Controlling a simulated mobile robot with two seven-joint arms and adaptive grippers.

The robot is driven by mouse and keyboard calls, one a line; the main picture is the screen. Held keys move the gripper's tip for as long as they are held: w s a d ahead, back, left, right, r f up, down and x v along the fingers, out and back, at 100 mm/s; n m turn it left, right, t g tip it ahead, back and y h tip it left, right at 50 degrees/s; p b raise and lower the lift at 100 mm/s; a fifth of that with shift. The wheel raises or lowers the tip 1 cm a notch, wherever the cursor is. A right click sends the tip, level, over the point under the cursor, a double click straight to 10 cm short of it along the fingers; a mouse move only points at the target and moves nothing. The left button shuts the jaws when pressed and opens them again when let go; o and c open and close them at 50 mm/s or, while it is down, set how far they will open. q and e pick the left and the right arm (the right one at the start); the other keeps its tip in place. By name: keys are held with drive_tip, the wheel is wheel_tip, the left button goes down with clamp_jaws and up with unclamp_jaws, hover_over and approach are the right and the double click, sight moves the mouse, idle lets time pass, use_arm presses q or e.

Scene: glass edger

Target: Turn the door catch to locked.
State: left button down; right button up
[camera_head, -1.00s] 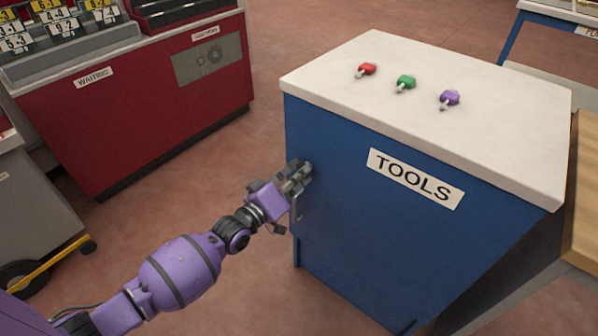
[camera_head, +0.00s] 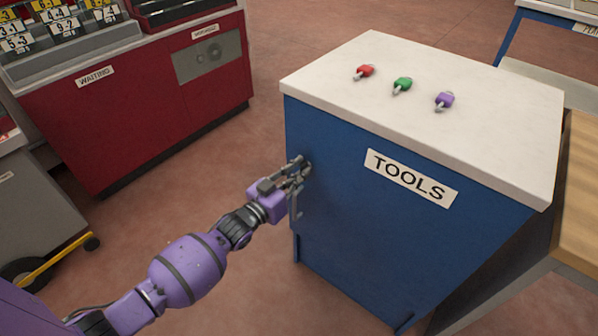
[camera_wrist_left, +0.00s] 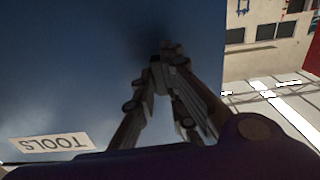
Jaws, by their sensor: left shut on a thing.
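The door catch is a small dark metal piece (camera_head: 306,170) on the left part of the blue TOOLS cabinet's front (camera_head: 350,235). My left gripper (camera_head: 301,169) is at the catch, with its fingers closed on it. In the left wrist view the fingertips (camera_wrist_left: 166,52) come together on a small dark part against the blue panel. The fingers hide most of the catch, so I cannot tell which way it is turned. My right gripper is not in view.
A red WAITING cabinet (camera_head: 140,130) stands at the left. A grey cart (camera_head: 35,215) is at the far left. Floor between is clear.

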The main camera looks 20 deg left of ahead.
use_arm(q)
drive_tip(key=shift+m, duration=0.4)
drive_tip(key=c, duration=1.8)
unclamp_jaws()
drive_tip(key=v, duration=1.2)
